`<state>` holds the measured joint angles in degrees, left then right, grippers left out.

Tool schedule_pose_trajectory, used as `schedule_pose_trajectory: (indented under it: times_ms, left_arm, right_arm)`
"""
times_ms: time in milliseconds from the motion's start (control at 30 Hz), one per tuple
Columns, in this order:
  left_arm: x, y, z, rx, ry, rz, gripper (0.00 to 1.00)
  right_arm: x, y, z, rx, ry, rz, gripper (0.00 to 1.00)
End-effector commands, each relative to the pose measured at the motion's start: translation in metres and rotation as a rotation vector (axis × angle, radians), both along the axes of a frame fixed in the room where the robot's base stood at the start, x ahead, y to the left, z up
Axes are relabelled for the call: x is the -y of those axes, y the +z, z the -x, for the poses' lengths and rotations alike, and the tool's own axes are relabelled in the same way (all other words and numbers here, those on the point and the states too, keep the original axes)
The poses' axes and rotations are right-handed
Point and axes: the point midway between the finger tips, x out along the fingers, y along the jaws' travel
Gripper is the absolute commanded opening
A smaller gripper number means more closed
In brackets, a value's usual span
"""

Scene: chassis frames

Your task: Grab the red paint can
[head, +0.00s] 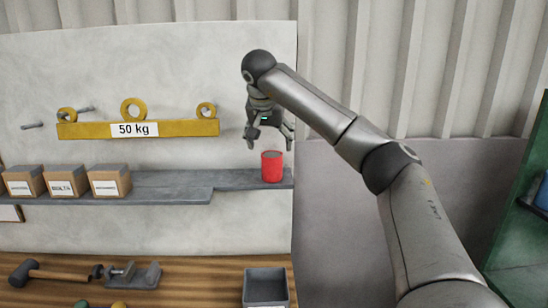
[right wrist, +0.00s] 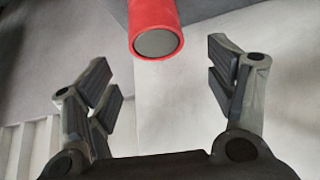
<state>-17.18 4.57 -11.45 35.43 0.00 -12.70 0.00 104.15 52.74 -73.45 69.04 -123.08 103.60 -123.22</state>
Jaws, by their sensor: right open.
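The red paint can (head: 272,168) stands upright at the right end of a grey wall shelf (head: 165,190). My right gripper (head: 270,143) is above the can, pointing down, open and empty. In the right wrist view, the can (right wrist: 150,12) shows at the top centre with its grey round end toward the camera. There, the open fingers of my right gripper (right wrist: 165,85) lie to either side and below it, apart from the can. My left gripper is not in view.
Several labelled boxes (head: 66,180) stand at the shelf's left. A yellow 50 kg bar (head: 90,130) with rings hangs above. Below, a wooden bench (head: 200,275) holds a mallet (head: 50,273), a vise (head: 140,275) and a grey bin (head: 265,287). The shelf left of the can is clear.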

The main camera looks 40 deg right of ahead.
Motion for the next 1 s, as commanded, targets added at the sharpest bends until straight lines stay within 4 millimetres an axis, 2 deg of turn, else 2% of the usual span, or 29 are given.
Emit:
schedule_pose_trajectory:
  times_ms: [200, 467, 700, 1000]
  left_arm:
    - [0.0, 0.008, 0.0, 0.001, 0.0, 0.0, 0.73]
    - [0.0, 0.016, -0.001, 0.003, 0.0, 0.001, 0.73]
    - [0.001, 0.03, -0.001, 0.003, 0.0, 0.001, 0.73]
    - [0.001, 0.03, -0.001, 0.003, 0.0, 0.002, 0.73]
  right_arm:
    - [0.014, -0.031, -0.011, -0.004, -0.002, -0.002, 0.77]
    - [0.022, -0.05, -0.016, -0.004, 0.0, -0.002, 0.77]
    - [0.034, -0.081, -0.023, -0.004, 0.0, -0.002, 0.77]
    - [0.038, -0.089, -0.026, 0.001, 0.001, -0.002, 0.77]
